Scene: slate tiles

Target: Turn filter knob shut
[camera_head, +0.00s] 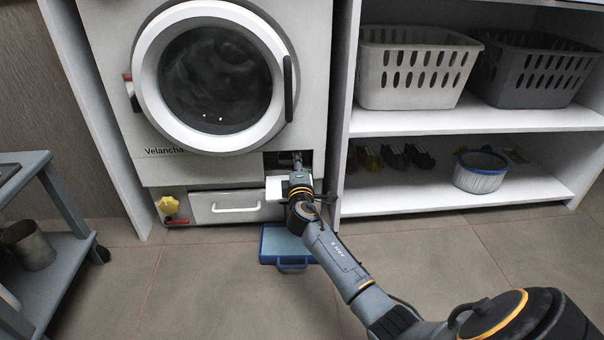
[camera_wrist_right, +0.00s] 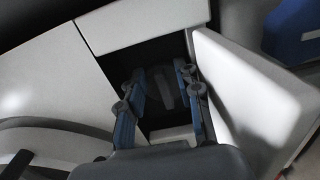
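The filter knob (camera_wrist_right: 164,92) shows in the right wrist view as a dark grey disc with a raised grip bar, inside the dark filter recess low on the washing machine (camera_head: 110,130). My right gripper (camera_wrist_right: 161,74) reaches into this recess. Its two blue-grey fingers are apart, one on each side of the grip bar, with a dark gap visible beside the bar. The white filter flap (camera_wrist_right: 245,95) stands open beside the recess. My left gripper is not in view.
A blue shallow tray (camera_head: 284,243) lies on the floor below the recess. A yellow star knob (camera_head: 168,205) and a drawer with a white handle (camera_head: 237,209) are left of it. Shelves with baskets (camera_head: 415,80) stand right; a grey cart (camera_head: 70,258) stands left.

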